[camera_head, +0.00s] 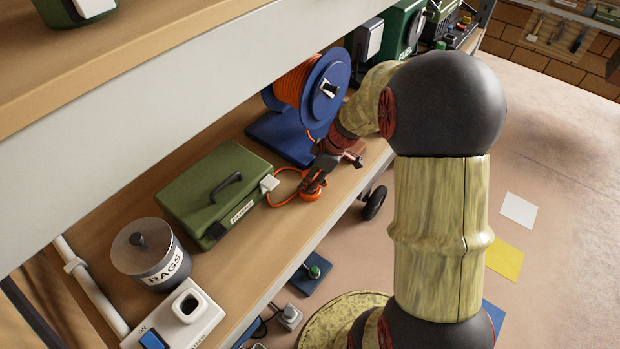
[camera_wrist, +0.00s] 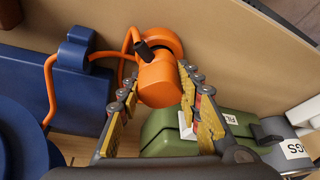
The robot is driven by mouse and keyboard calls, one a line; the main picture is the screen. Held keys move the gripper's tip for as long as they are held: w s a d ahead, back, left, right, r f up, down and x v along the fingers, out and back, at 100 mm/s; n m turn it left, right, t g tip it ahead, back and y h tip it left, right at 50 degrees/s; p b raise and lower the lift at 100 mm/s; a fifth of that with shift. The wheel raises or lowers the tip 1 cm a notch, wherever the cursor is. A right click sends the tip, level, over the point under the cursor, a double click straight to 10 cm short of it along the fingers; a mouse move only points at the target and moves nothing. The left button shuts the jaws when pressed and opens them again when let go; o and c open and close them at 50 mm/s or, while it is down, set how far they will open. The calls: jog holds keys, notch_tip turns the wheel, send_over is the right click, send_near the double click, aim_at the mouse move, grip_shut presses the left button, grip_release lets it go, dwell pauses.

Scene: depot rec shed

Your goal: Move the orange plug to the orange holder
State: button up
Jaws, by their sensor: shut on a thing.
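The orange plug (camera_wrist: 158,84) is between the two fingers of my gripper (camera_wrist: 160,78) in the wrist view, and the fingers are shut on it. In the head view my gripper (camera_head: 321,171) is low over the shelf's front part, between the blue reel and the green box. An orange round piece (camera_wrist: 172,40), which looks like the orange holder, lies just beyond the plug in the wrist view. It also shows below my gripper in the head view (camera_head: 309,194). The plug partly covers it, and I cannot tell whether they touch. An orange cable (camera_wrist: 50,85) runs near the plug.
A blue reel (camera_head: 328,92) with orange cable stands behind my gripper. A green box (camera_head: 200,187), a white block (camera_head: 269,184), a rags tin (camera_head: 145,262) and a white socket unit (camera_head: 175,325) stand to the left. An upper shelf (camera_head: 150,105) overhangs.

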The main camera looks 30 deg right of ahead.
jog(key=shift+f, duration=0.2)
jog(key=shift+r, duration=0.1)
jog(key=o, duration=1.2)
jog(key=shift+o, duration=0.2)
jog(key=v, duration=1.2)
